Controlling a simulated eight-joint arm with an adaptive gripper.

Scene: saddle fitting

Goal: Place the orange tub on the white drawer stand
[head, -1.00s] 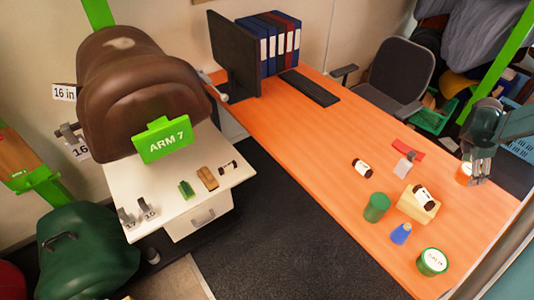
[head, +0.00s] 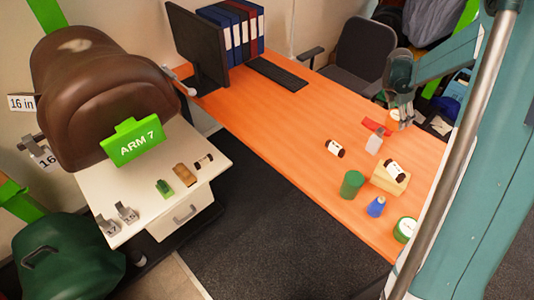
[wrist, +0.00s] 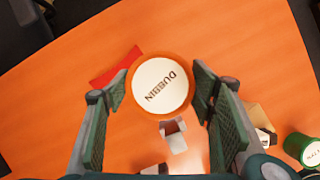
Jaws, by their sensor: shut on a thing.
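The orange tub (head: 392,117) has a white lid marked DUBBIN, readable in the wrist view (wrist: 160,86). My gripper (head: 398,108) is shut on it, with one finger on each side of the tub in the wrist view. The tub is over the far right part of the orange desk; its height above the desk is hard to tell. The white drawer stand (head: 125,186) is at the left in the head view, well away from my gripper. On its top are a green block, a tan block, a small dark bottle with a white label and two grey numbered clips.
A red card (head: 376,127) and a pale clip (head: 374,143) lie close to the tub. A bottle (head: 335,148), a green can (head: 351,184), a blue bottle (head: 376,206) and a green tub (head: 404,230) stand nearby. A brown saddle (head: 95,90) overhangs the stand's back.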

